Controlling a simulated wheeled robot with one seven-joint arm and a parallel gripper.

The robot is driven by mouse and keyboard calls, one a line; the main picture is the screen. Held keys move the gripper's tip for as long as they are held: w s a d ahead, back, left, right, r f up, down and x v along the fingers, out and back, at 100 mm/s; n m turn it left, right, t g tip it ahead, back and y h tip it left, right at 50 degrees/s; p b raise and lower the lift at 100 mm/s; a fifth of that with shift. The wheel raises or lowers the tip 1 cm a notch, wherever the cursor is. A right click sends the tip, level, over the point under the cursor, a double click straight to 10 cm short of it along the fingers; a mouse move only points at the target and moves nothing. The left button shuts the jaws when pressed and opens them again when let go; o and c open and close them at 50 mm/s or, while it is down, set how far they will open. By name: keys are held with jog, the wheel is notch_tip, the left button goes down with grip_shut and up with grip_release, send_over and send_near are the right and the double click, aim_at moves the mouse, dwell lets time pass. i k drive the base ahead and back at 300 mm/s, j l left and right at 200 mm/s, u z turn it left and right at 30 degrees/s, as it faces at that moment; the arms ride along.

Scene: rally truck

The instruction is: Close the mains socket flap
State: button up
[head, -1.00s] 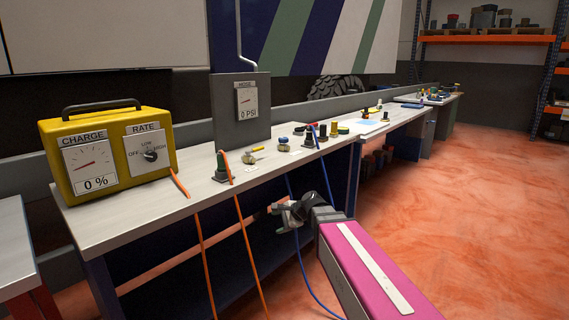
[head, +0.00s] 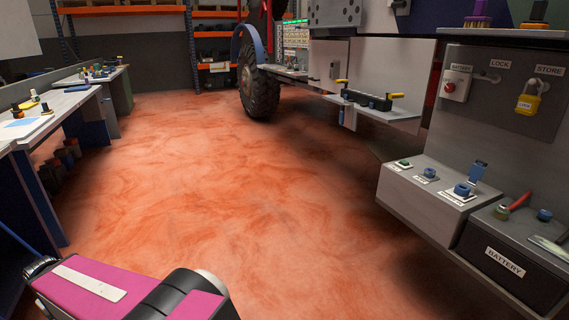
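A blue socket (head: 463,189) stands on the low grey step at the right of the head view. A raised blue piece (head: 478,172) behind it looks like an open flap standing upright. The label in front of it is too small to read, so I cannot be sure it is the mains socket. My pink arm crosses the lower left, well apart from the socket. My gripper is not visible.
A battery box (head: 504,257) with a red-handled tool stands in front of the step. A grey panel (head: 510,95) with a red switch and yellow padlock is above. The orange floor (head: 240,180) is open in the middle. Workbenches (head: 75,98) line the left.

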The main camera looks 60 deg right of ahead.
aim_at(475, 172)
jog(key=z, duration=4.05)
